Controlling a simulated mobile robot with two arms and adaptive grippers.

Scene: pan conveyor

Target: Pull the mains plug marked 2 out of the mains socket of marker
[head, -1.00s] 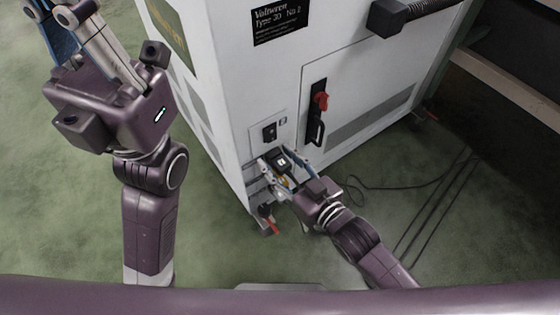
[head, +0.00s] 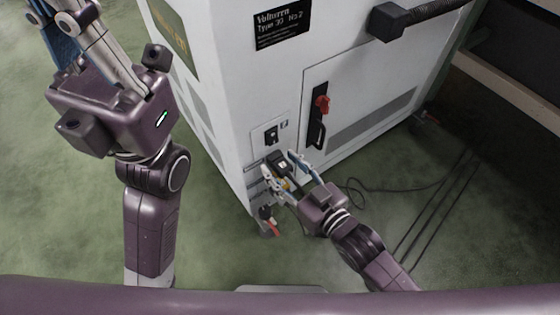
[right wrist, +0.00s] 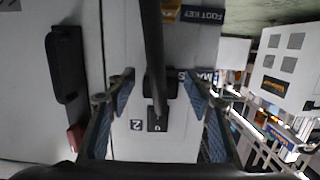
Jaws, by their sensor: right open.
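A black mains plug (head: 282,161) with a pale mark on its back is at the lower front of the white cabinet (head: 246,130); I cannot read the mark surely. It also shows in the right wrist view (right wrist: 161,84), with its cable crossing in front. My right gripper (head: 285,169) is open, with one finger on each side of the plug and gaps between. The fingers also show in the right wrist view (right wrist: 160,84). The socket behind the plug is hidden. A small marker 2 (right wrist: 136,124) is on the panel nearby. My left gripper's fingertips are cut off at the top left.
A black switch-like part (head: 271,134) sits above the plug. Cables (head: 425,190) lie on the green floor at right. The floor at left is clear.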

